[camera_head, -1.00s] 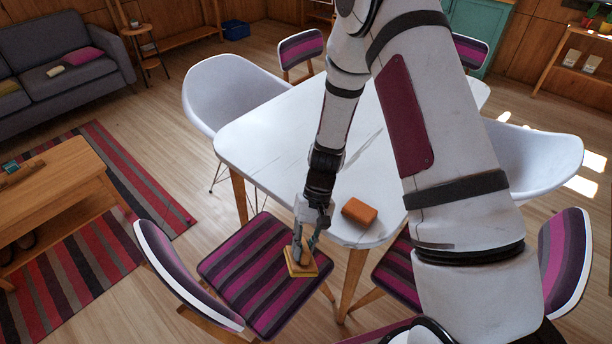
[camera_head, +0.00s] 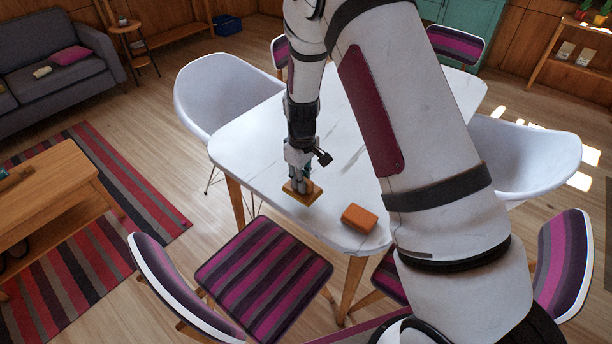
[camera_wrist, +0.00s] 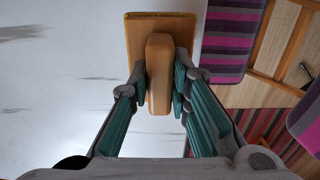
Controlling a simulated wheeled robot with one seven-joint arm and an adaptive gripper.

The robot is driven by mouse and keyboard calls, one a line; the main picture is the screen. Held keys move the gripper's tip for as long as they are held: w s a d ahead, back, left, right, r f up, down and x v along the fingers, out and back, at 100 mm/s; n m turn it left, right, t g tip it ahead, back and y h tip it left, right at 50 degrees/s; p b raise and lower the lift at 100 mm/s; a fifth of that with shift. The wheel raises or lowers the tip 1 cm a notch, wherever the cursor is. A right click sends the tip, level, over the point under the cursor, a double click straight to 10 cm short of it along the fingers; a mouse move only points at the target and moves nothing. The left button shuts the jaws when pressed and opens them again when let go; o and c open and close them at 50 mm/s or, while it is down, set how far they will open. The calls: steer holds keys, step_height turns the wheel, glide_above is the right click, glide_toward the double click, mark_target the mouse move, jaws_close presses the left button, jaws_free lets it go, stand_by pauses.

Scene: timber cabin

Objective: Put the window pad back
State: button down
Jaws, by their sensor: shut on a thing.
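The window pad (camera_head: 303,194) is a flat yellow-brown square with a rounded wooden handle. In the head view it is at the white table's left front edge, over the tabletop; I cannot tell whether it touches. My gripper (camera_head: 299,180) points down and is shut on the handle. In the wrist view the pad (camera_wrist: 133,40) is at the top, and its handle (camera_wrist: 159,75) is between the teal-lined fingers of my gripper (camera_wrist: 160,88). The white table (camera_head: 250,135) has a pale marbled top.
An orange-brown block (camera_head: 359,218) lies on the table's near edge, right of the pad. A chair with a striped seat (camera_head: 262,275) stands in front of the table. White shell chairs stand left (camera_head: 215,95) and right (camera_head: 530,155). The table's left part is clear.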

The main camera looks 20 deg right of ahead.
steer(key=w, duration=0.1)
steer(key=w+d, duration=0.1)
steer(key=w, duration=0.1)
steer(key=w+d, duration=0.1)
steer(key=shift+w+d+f, duration=0.25)
steer(key=shift+f, duration=1.75)
steer(key=shift+f, duration=0.1)
steer(key=c, duration=1.5)
jaws_free()
